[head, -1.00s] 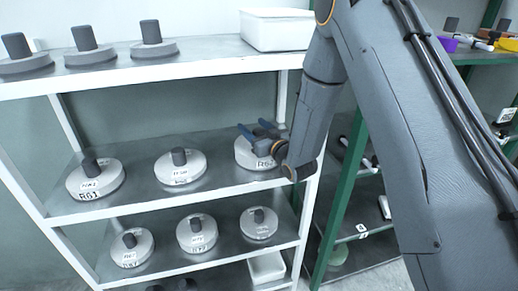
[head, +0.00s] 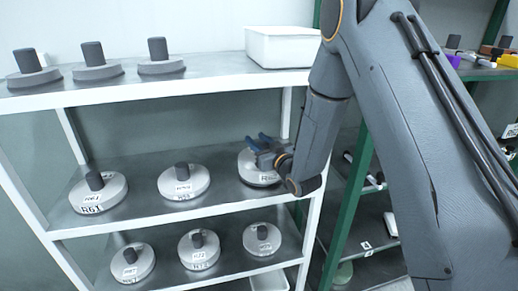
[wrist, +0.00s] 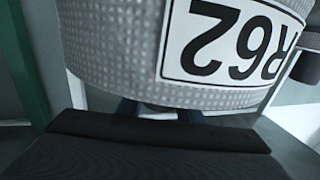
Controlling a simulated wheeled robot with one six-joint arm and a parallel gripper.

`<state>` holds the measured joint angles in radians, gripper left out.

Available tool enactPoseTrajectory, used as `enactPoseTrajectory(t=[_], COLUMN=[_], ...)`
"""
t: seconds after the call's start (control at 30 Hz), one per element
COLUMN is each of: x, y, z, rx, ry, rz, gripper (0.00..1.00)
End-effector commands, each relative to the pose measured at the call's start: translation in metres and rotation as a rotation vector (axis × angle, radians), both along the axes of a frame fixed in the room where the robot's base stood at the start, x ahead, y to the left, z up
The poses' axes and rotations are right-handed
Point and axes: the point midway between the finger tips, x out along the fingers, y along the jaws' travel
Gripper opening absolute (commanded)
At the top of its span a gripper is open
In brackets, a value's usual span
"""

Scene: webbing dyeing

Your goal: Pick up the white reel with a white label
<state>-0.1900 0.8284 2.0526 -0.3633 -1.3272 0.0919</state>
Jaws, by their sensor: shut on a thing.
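The white reel (head: 249,170) with a white label is at the right end of the middle shelf, partly hidden by my gripper. In the wrist view the reel (wrist: 110,45) fills the upper part, and its label (wrist: 235,42) reads R62, upside down. My gripper (head: 260,143) has its blue fingers at the top of this reel and is shut on it. The grip itself and the reel's hub are hidden. I cannot tell whether the reel is clear of the shelf.
Two similar reels, one marked RG1 (head: 98,194) and another (head: 184,182), stand left on the middle shelf (head: 145,200). Several reels stand below. Grey reels and a white bin (head: 285,47) are on top. A green-framed rack (head: 357,185) stands close at right.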

Motion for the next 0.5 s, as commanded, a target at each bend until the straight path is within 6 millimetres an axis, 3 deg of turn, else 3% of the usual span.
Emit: enactPoseTrajectory(t=[0.5], x=[0.000], y=[0.000], z=[0.074], rx=[0.001], ry=[-0.007], rz=[0.001], gripper=[0.00])
